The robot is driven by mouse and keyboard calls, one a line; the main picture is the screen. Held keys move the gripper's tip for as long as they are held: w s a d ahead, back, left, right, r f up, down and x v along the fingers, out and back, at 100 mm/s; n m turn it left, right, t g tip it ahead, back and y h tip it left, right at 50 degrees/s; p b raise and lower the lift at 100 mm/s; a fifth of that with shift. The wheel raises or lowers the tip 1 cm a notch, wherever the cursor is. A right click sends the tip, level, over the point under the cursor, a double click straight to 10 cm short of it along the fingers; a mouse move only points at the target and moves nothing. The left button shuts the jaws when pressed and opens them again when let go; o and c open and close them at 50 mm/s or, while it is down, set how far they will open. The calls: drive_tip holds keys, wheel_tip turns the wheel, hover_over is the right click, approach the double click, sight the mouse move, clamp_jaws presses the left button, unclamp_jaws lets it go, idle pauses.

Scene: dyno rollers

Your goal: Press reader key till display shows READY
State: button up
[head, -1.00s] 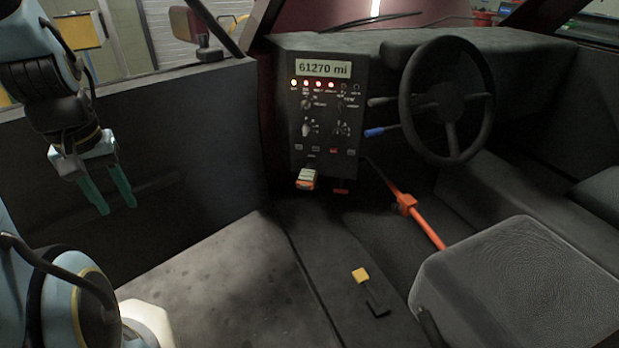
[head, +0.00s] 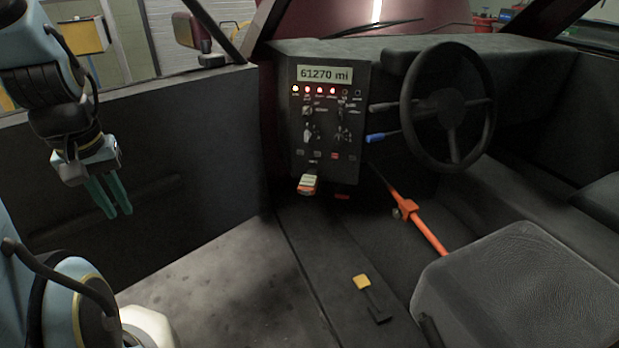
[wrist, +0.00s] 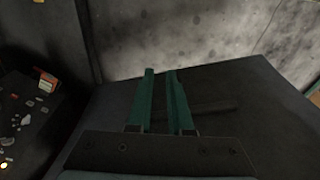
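The reader (head: 308,184) is a small orange and white device hanging at the lower edge of the dark dash panel (head: 298,150). Its key and the text on its small face are too small to make out. The panel's display (head: 324,74) reads 61270 mi. My gripper (head: 119,212) is at the left by the door, well left of the reader, pointing down. Its two green fingers are nearly parallel with a narrow gap and nothing between them. In the wrist view the fingers (wrist: 161,71) show the same small gap, and the reader (wrist: 47,80) is at the left.
A steering wheel (head: 447,105) and an orange bar (head: 420,222) stand right of the panel. A yellow-topped pedal or lever (head: 362,283) is on the floor. A grey seat (head: 520,280) is at the lower right. The space between my gripper and the panel looks clear.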

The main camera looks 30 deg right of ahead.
clamp_jaws()
idle(1.4)
